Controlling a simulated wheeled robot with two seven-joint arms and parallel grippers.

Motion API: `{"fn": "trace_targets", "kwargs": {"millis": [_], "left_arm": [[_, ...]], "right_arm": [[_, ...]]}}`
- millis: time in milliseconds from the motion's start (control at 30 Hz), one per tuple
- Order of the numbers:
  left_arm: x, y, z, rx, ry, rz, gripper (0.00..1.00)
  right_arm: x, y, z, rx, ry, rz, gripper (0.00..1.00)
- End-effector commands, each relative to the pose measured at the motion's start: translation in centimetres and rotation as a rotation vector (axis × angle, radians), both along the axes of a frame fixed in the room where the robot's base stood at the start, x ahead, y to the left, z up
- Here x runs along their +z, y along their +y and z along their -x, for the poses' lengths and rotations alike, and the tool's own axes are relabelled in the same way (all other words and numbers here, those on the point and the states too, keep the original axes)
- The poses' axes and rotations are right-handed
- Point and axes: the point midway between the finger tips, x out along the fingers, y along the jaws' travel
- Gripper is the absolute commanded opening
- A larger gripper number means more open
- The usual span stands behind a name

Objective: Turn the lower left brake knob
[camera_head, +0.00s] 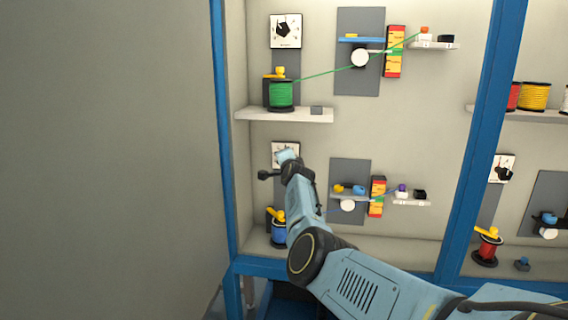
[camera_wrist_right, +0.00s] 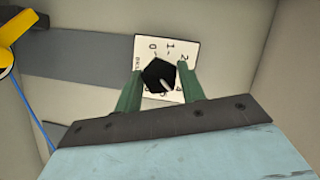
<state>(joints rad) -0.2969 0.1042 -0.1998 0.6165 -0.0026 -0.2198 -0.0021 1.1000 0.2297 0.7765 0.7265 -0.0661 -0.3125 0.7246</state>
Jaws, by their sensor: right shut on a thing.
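The lower left brake knob (camera_wrist_right: 159,76) is a black, many-sided knob on a white dial plate (camera_wrist_right: 190,50) with numbers. In the head view that dial plate (camera_head: 279,150) shows only in part; my right arm's wrist hides the knob. My right gripper (camera_wrist_right: 160,84) has its two green fingers on either side of the knob and is shut on it. A white pointer mark on the knob points to the lower right in the wrist view. My left gripper is in neither view.
A blue cable spool (camera_head: 278,233) with a yellow lever sits below the dial. Above, a shelf (camera_head: 285,115) carries a green spool (camera_head: 281,95). A blue frame post (camera_head: 221,120) stands left. Small parts (camera_head: 349,189) sit right of my wrist.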

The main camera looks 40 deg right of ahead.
Motion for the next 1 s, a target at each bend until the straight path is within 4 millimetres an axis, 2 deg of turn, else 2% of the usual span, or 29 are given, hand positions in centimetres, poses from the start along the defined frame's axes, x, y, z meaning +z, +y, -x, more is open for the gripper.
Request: {"fn": "trace_targets", "kwargs": {"millis": [133, 167, 300, 667, 1000], "left_arm": [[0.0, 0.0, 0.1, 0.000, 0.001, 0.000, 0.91], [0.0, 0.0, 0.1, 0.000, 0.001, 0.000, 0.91], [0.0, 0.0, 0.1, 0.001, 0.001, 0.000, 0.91], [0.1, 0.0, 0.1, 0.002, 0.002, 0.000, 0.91], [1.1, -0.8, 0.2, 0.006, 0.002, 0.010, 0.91]], "right_arm": [[-0.1, 0.1, 0.0, 0.001, 0.003, -0.001, 0.17], [-0.1, 0.1, 0.0, 0.001, 0.003, -0.001, 0.43], [-0.1, 0.1, 0.0, 0.001, 0.003, -0.001, 0.60], [0.0, 0.1, 0.2, 0.000, 0.002, 0.001, 0.60], [0.4, 1.3, 2.2, 0.000, 0.002, 0.002, 0.60]]}}
